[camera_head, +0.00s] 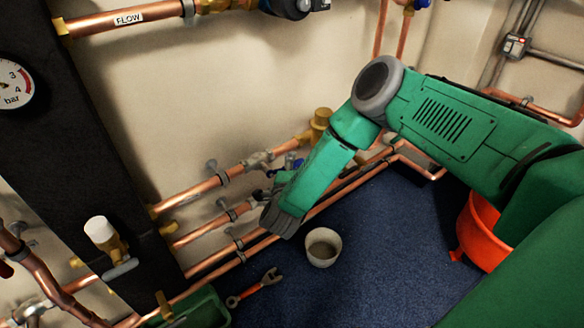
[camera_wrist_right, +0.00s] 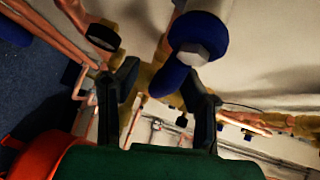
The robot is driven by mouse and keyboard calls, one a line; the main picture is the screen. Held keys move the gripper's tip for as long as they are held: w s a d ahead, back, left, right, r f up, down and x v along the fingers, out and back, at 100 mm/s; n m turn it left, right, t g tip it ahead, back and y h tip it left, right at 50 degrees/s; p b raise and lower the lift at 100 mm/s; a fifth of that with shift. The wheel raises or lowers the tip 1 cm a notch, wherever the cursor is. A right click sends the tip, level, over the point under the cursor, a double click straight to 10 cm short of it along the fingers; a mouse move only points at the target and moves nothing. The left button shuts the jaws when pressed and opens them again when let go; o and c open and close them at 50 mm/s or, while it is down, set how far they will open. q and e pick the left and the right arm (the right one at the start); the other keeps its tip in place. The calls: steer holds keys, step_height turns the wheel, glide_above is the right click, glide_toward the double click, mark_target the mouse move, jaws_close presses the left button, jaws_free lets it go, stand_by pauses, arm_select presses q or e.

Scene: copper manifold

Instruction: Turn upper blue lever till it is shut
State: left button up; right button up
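A blue lever (camera_wrist_right: 212,30) with a silver nut looms large in the right wrist view. Its lower blue end lies between the two dark fingers of my right gripper (camera_wrist_right: 160,72). The fingers stand apart, and I cannot tell whether either touches the lever. In the head view my green right arm reaches down to the left over the pipes and hides most of this gripper. Small blue parts (camera_head: 292,163) show behind the forearm; I cannot tell which lever they belong to. My left gripper is out of view.
Copper pipes (camera_head: 198,190) with brass fittings run along the wall. A pale cup (camera_head: 323,246), a wrench (camera_head: 255,288) and an orange bucket (camera_head: 478,232) are on the dark blue floor. A gauge (camera_head: 12,84) sits on a dark post at left. A green box (camera_head: 205,308) stands at the bottom.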

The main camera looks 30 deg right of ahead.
jaws_close()
